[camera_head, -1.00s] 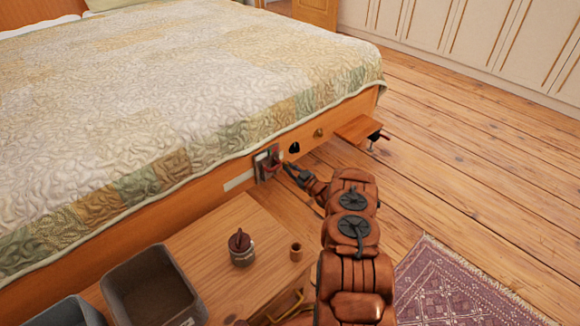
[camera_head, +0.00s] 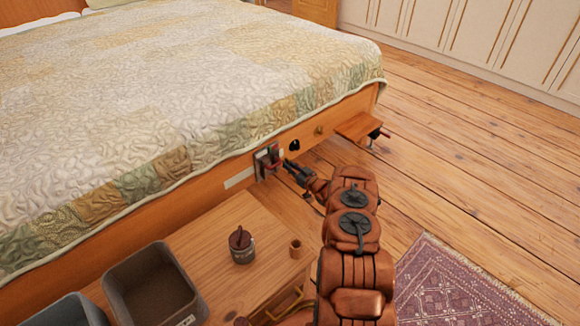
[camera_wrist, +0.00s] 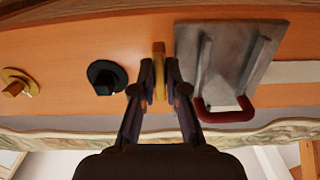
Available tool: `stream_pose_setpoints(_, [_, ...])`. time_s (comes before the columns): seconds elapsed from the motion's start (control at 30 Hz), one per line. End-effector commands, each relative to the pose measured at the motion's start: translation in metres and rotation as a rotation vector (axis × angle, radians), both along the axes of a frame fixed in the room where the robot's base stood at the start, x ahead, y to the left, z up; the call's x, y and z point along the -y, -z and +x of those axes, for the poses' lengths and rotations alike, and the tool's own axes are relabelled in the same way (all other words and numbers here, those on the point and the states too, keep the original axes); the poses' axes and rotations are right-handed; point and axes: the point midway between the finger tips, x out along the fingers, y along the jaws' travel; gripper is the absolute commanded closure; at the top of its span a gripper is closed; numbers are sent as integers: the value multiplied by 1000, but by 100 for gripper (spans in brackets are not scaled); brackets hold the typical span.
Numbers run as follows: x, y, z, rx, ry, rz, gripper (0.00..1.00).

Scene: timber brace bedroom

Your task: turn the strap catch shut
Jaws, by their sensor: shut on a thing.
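A thin brass-coloured tab (camera_wrist: 159,70), which I take to be the strap catch, stands out from the wooden bed rail. My gripper (camera_wrist: 159,84) is shut on it, one finger on each side. Right beside it, in the wrist view, is a grey metal plate (camera_wrist: 188,60) with a raised bracket and a red loop handle (camera_wrist: 228,114). In the head view the plate (camera_head: 262,165) is on the bed's side rail, and my gripper (camera_head: 287,164) reaches it from the right. The tab is too small to make out there.
A black knob (camera_wrist: 106,76) and a brass knob (camera_wrist: 17,83) sit along the rail. A wooden ledge with a clamp (camera_head: 356,126) juts out farther along. A low table (camera_head: 215,230) holds a lidded jar (camera_head: 242,247), a small wooden cup (camera_head: 296,249) and a grey bin (camera_head: 150,284).

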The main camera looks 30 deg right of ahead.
Motion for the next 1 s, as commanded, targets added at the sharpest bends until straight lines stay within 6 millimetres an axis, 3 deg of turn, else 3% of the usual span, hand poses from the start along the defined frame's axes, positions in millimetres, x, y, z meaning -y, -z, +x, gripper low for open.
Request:
stream_pose_setpoints(0.1, [1, 1, -1, -2, 2, 2, 100])
stream_pose_setpoints(0.13, [1, 1, -1, -2, 2, 2, 87])
stream_pose_setpoints(0.37, [0, 1, 0, -1, 1, 0, 63])
stream_pose_setpoints(0.77, [1, 0, -4, -1, 0, -2, 62])
stream_pose_setpoints(1.0, [6, 0, -35, 0, 3, 2, 62])
